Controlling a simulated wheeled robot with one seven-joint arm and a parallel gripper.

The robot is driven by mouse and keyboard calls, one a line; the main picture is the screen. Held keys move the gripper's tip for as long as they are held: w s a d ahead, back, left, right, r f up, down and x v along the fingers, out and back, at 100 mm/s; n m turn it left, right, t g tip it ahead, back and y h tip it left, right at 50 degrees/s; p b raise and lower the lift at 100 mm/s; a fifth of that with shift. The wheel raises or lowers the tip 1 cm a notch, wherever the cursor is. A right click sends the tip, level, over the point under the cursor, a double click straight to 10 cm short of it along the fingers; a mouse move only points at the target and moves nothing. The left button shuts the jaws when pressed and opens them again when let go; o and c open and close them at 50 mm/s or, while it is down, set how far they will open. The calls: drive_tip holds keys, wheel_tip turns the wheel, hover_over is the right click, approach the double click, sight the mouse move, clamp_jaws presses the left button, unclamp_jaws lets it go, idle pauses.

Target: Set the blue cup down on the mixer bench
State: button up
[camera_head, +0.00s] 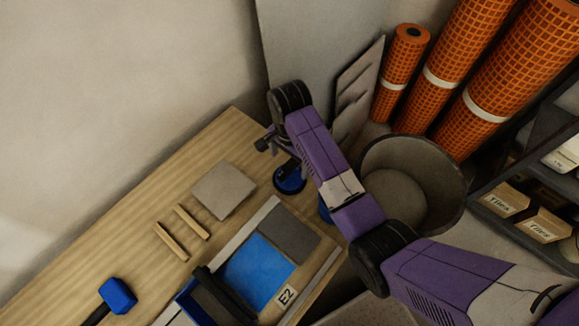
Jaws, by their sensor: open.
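A blue round thing with a dark top, which looks like the blue cup (289,181), stands on the wooden bench (228,131) near its back right part. My gripper (277,151) is just above and beside it, jaws open. The arm hides part of this area, so I cannot tell whether the fingers touch the cup. A second blue patch (325,211) shows beside my arm, mostly hidden by it. No label names this bench as the mixer bench.
A grey tile (224,190), wooden strips (181,233), a blue-headed mallet (118,295) and a blue-grey board marked E2 (257,270) lie on the bench. A large bucket (452,166), orange mesh rolls (401,72) and a shelf with boxes (501,199) stand right.

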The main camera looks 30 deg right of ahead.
drive_tip(key=shift+r, duration=2.4)
